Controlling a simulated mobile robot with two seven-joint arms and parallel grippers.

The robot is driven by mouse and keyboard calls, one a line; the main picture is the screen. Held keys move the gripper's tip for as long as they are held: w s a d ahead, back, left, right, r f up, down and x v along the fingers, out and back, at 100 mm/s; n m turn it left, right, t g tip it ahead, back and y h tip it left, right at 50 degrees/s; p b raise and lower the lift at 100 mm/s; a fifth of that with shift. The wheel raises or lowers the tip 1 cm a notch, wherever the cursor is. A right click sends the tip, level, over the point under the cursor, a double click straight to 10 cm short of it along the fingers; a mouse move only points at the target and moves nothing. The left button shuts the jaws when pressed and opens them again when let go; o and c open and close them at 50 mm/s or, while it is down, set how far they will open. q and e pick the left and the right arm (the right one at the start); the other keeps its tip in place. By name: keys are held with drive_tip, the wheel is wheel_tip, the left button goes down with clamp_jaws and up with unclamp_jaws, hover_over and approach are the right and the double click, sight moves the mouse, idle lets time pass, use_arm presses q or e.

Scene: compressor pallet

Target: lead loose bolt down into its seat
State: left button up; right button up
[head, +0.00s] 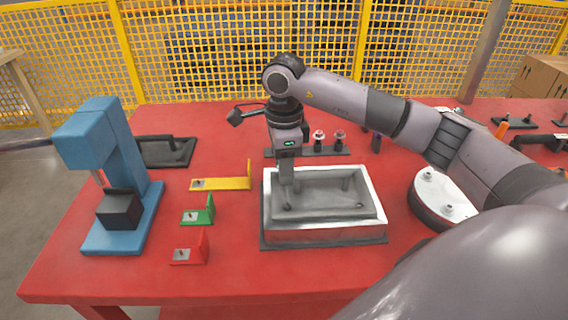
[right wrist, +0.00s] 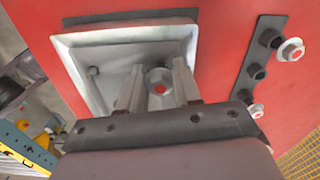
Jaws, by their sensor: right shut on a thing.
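My right gripper (head: 287,200) points down inside the left part of an open, silver rectangular housing (head: 372,205). In the right wrist view its two fingers (right wrist: 158,90) are shut on the loose bolt (right wrist: 159,82), whose round head has a red centre. The housing's pale rim (right wrist: 75,65) frames the fingers there. The bolt's lower end and any seat under it are hidden, so I cannot tell whether it touches the housing floor. My left gripper is not in view.
A dark rack (head: 335,153) with upright bolts (head: 319,137) stands behind the housing. A blue press (head: 110,150) and yellow (head: 225,184), green (head: 200,214) and red (head: 190,250) brackets are at left. A round white-topped part (head: 440,195) is at right.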

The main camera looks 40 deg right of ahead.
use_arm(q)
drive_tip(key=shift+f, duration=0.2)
use_arm(e)
drive_tip(key=shift+f, duration=0.3)
drive_tip(key=o, duration=1.1)
drive_tip(key=shift+f, duration=0.1)
drive_tip(key=shift+c, duration=0.2)
drive_tip(key=shift+s+f, duration=0.1)
drive_tip(key=shift+a+r, duration=0.1)
drive_tip(key=shift+r, duration=0.5)
wheel_tip(320, 180, up, 6)
drive_tip(key=shift+r, duration=0.25)
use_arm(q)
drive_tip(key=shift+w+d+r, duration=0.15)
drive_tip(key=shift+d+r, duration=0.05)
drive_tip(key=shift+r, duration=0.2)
use_arm(e)
drive_tip(key=shift+w, duration=0.2)
